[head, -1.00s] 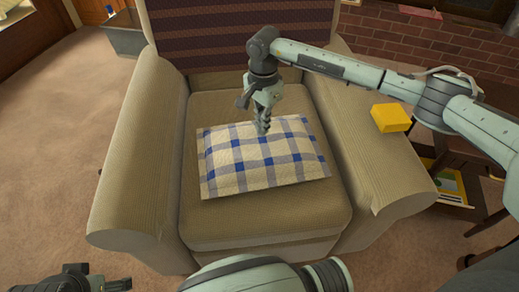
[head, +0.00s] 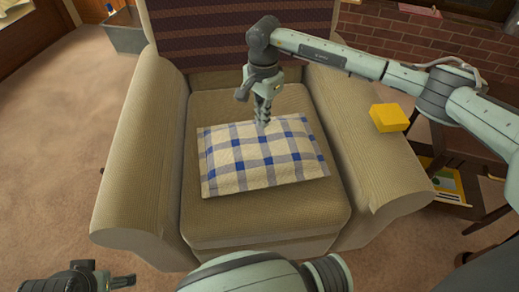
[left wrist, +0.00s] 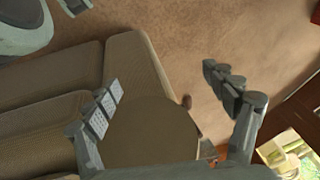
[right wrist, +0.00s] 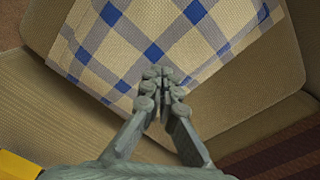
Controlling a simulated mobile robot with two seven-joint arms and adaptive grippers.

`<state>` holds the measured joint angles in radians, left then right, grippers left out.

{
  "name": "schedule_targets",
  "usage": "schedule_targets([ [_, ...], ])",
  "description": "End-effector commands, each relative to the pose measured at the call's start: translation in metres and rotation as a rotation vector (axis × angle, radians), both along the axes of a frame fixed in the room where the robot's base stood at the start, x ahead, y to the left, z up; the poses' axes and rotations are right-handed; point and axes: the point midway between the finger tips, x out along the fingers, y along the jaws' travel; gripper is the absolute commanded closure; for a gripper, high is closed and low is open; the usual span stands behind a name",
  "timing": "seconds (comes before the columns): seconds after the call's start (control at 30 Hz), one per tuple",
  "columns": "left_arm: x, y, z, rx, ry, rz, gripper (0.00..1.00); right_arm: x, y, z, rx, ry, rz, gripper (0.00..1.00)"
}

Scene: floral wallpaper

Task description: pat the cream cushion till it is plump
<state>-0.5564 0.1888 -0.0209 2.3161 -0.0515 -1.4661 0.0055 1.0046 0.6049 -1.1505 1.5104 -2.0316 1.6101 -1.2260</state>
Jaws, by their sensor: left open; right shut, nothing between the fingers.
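The cream cushion (head: 240,172), with a blue and grey check pattern, lies flat on the armchair seat. It fills the upper part of the right wrist view (right wrist: 175,22). My right gripper (head: 263,122) is shut and empty, pointing down at the cushion's far edge; its closed tips also show in the right wrist view (right wrist: 158,76). I cannot tell whether the tips touch the fabric. My left gripper (head: 122,281) is at the bottom left, away from the cushion. In the left wrist view (left wrist: 163,85) its fingers are spread and empty.
The beige armchair (head: 140,170) has broad arms on both sides and a dark striped cloth (head: 210,35) over its back. A yellow block (head: 390,117) sits on the right arm. A wooden side table (head: 485,190) stands to the right. Carpet is clear at left.

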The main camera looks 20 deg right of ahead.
Motion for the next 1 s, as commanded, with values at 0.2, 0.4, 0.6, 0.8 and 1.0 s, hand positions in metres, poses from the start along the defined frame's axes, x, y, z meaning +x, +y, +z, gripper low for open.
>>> schedule_targets([
  [0.2,0.002,0.000,-0.011,-0.004,0.005,-0.001,0.15,0.000,0.000,0.000,0.000,0.000,0.000,1.00],
  [0.4,0.004,-0.001,-0.021,-0.008,0.008,-0.002,0.15,0.000,0.000,0.000,0.000,0.000,0.000,1.00],
  [0.6,0.005,-0.001,-0.031,-0.011,0.011,-0.003,0.15,0.000,0.000,0.000,0.000,0.000,0.000,1.00],
  [0.8,0.004,-0.001,-0.028,-0.009,0.008,-0.003,0.15,0.000,0.000,-0.005,0.000,0.000,0.000,1.00],
  [1.0,0.002,0.000,-0.018,-0.003,0.003,-0.002,0.15,0.000,0.000,-0.010,0.000,0.000,0.000,1.00],
])
